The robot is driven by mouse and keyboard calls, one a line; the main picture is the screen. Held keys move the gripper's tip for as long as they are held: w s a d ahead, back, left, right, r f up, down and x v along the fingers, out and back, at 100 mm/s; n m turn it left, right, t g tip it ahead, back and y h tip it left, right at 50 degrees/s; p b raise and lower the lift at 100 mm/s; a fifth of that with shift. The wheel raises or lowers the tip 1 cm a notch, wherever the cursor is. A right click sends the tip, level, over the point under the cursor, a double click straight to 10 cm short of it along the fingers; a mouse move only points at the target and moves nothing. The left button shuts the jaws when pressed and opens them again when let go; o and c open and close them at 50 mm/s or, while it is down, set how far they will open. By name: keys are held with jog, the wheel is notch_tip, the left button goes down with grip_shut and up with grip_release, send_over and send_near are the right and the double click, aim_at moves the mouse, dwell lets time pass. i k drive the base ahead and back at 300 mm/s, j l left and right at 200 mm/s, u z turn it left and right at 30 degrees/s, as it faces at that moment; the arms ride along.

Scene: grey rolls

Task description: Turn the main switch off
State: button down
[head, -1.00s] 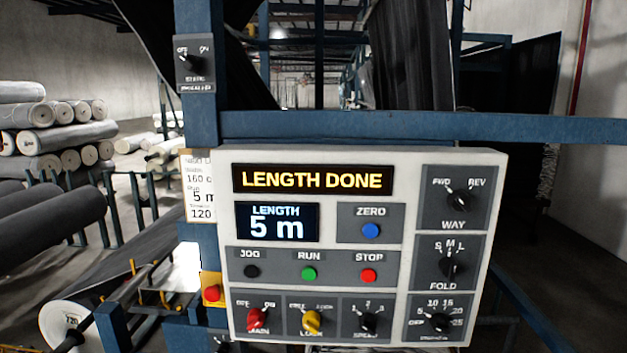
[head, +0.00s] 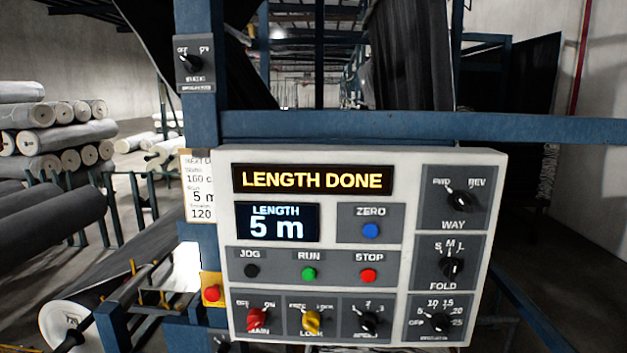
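The main switch (head: 257,320) is a red rotary knob at the lower left of the grey control panel (head: 494,210) in the head view. It has OFF at its upper left, ON at its upper right and MAIN below. Its handle seems to lean to the upper right, towards ON, but it is too small to be sure. The yellow display (head: 313,180) reads LENGTH DONE and the length display (head: 277,222) reads 5 m. My gripper is not in view, and nothing covers the switch.
A yellow LOCK knob (head: 312,321) and black SPEED knob (head: 369,322) sit right of the switch. JOG, RUN (head: 309,274) and STOP (head: 369,275) buttons are above. A red button on a yellow box (head: 212,293) is to the left. A blue beam (head: 420,127) crosses behind.

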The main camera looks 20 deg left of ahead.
aim_at(256, 316)
jog(key=u, duration=1.3)
jog(key=k+j+z, duration=0.2)
jog(key=z, duration=0.2)
jog(key=k+j+z, duration=0.25)
jog(key=z, duration=0.15)
